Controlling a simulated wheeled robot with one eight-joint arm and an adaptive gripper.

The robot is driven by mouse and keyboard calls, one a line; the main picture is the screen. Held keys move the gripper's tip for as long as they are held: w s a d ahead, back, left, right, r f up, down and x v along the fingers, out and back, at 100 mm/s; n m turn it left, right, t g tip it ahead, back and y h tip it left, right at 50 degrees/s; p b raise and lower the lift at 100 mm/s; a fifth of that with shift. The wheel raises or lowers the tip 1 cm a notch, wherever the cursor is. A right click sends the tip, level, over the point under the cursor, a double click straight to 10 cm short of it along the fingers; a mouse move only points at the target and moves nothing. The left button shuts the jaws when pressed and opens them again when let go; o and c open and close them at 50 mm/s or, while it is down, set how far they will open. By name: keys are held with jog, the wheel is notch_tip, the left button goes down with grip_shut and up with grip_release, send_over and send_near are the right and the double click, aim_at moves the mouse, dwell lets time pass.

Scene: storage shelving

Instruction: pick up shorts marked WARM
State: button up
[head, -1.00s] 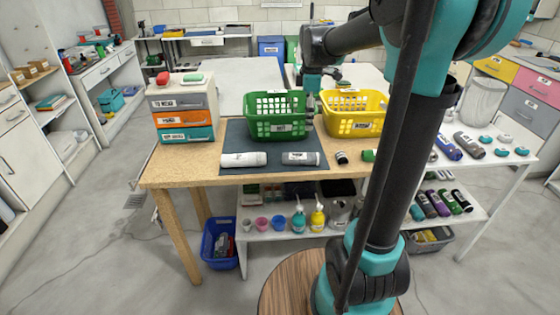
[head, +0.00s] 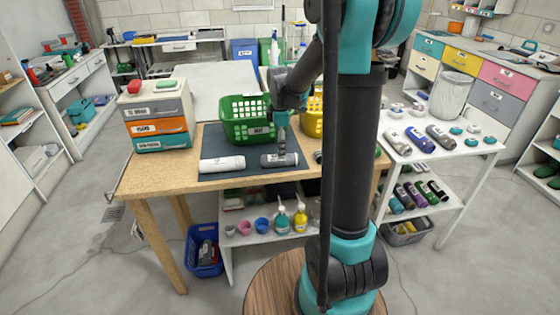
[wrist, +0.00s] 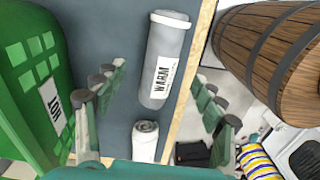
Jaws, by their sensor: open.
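The shorts marked WARM are a grey roll (head: 279,160) with a white band, lying on the dark mat (head: 206,181) on the wooden table. In the wrist view the grey roll (wrist: 172,45) shows its WARM label and lies between the spread fingers. My gripper (head: 281,130) is open, above the roll and pointing down at it. In the wrist view my gripper (wrist: 150,95) has a finger on each side of the roll, apart from it, and nothing is held.
A white roll (head: 222,164) lies left of the grey one. A green basket (head: 245,118) labelled HOT stands just behind, with a yellow basket (head: 312,115) partly hidden by my arm. A drawer unit (head: 157,117) stands at the table's left.

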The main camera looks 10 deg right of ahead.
notch_tip(320, 180, down, 5)
dwell(0.3)
jog(key=shift+c, duration=0.3)
jog(key=c, duration=1.3)
jog(key=shift+r, duration=0.15)
